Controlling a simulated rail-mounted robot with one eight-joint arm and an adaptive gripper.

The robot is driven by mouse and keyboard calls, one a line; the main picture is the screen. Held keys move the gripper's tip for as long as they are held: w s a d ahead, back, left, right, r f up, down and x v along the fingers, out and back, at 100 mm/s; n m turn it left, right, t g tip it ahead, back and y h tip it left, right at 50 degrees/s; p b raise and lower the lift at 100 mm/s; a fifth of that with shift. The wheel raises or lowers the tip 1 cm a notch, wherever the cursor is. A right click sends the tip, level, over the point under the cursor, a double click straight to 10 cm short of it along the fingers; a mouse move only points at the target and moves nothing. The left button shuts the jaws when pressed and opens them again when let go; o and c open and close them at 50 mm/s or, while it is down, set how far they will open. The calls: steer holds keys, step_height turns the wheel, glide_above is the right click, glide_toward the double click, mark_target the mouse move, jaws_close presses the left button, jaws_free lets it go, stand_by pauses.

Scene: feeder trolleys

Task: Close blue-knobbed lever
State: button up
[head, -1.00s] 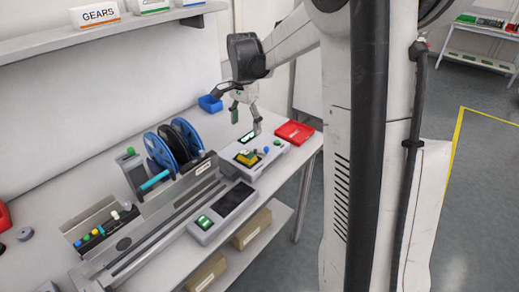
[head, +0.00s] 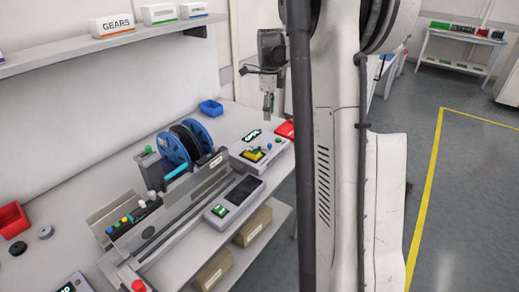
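A small blue knob (head: 109,230) sits at the near left end of a row of coloured knobs on the grey feeder (head: 165,232). Another small blue knob (head: 270,141) stands on the pale control box (head: 247,163) at the right end of the bench. At this size I cannot tell which is on a lever, or how any lever is set. My gripper (head: 268,108) hangs pointing down above the far side of the control box, apart from both knobs. Its fingers are seen nearly edge-on, so their opening is unclear. No held object shows.
Blue and black reels (head: 188,143) rise behind the feeder. A blue bin (head: 210,107) stands farther back. A red tray (head: 285,129) is partly hidden by my column. A red bin (head: 12,219) is at left. A shelf (head: 100,42) runs above the bench. Floor at right is clear.

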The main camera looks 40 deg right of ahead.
steer(key=shift+m, duration=0.4)
steer(key=f, duration=1.3)
steer(key=shift+s+d+f, duration=0.1)
steer(key=shift+d+f, duration=0.25)
steer(key=shift+f, duration=0.05)
jaws_close()
